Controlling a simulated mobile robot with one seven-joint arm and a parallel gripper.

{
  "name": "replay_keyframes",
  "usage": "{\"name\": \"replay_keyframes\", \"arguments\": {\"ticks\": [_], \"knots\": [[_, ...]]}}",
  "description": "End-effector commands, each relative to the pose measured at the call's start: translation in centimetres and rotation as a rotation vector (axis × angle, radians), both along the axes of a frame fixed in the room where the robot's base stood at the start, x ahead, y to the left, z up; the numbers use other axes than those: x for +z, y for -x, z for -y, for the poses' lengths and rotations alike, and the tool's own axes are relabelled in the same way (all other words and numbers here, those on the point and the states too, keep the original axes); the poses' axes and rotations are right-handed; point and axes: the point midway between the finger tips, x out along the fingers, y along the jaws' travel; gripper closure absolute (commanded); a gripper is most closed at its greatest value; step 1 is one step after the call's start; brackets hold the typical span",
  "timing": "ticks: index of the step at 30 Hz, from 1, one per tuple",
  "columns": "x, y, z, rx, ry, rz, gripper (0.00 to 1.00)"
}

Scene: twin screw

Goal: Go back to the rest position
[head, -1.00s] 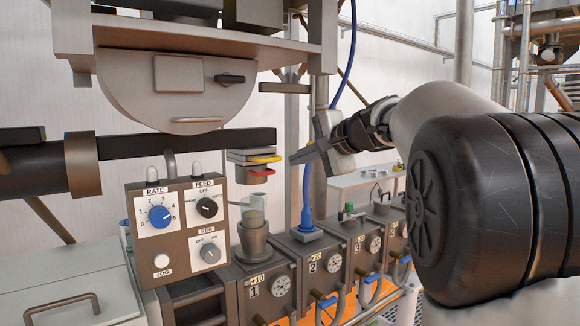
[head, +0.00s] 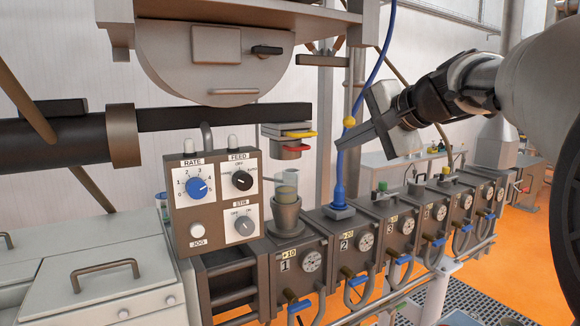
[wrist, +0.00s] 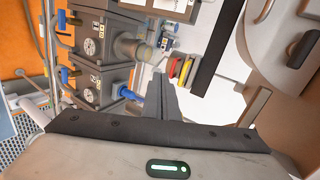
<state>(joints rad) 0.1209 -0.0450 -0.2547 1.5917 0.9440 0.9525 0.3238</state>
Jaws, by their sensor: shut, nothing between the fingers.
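My gripper (head: 342,143) is shut and empty, in mid-air to the right of the feeder outlet with its yellow and red plates (head: 287,139). Its fingers point left, and a gap separates them from the outlet. The blue cable passes close to the fingers in the head view; I cannot tell whether they touch. In the wrist view the closed fingers (wrist: 163,92) reach up from the gripper body, with the yellow and red plates (wrist: 181,70) just beyond them to the right.
A control box (head: 214,198) with knobs stands left of a clear cup (head: 287,188) on the first barrel block. A row of numbered barrel blocks (head: 349,240) runs to the right. The blue cable (head: 381,50) hangs down to block 2. A grey housing (head: 205,60) overhangs the left.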

Motion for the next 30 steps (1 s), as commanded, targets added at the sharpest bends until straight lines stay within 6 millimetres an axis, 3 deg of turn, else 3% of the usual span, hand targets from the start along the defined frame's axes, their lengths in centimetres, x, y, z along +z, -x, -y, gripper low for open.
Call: {"name": "replay_keyframes", "arguments": {"ticks": [3, 9, 15, 18, 23, 30], "knots": [[-3.3, 5.2, -2.6, 0.09, 0.155, -0.049, 1.0], [-10.8, 14.8, -5.5, 0.283, 0.486, -0.125, 1.0], [-18.1, 23.4, -5.6, 0.484, 0.834, -0.178, 1.0], [-20.9, 26.4, -5.0, 0.563, 0.973, -0.196, 1.0], [-23.2, 28.8, -4.1, 0.632, 1.099, -0.212, 1.0], [-23.6, 29.2, -3.8, 0.644, 1.122, -0.217, 1.0]]}}
